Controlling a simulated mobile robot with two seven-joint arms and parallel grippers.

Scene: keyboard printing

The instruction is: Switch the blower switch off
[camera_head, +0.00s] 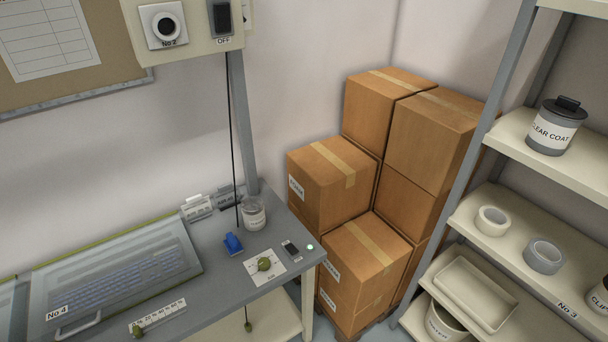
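No label reading "blower" is legible, so I cannot tell which switch is the blower's. A dark rocker switch (222,17) sits on a cream panel (202,42) at the top, cut by the upper edge, with "OFF" printed under it. A small black switch (290,248) lies on the grey bench near its right corner, with a tiny unreadable label beside it. The setting of either switch is not clear. Neither of my grippers is in view.
A black cord (231,130) hangs from the panel. Cardboard boxes (331,182) and a shelf rack (560,172) stand to the right.

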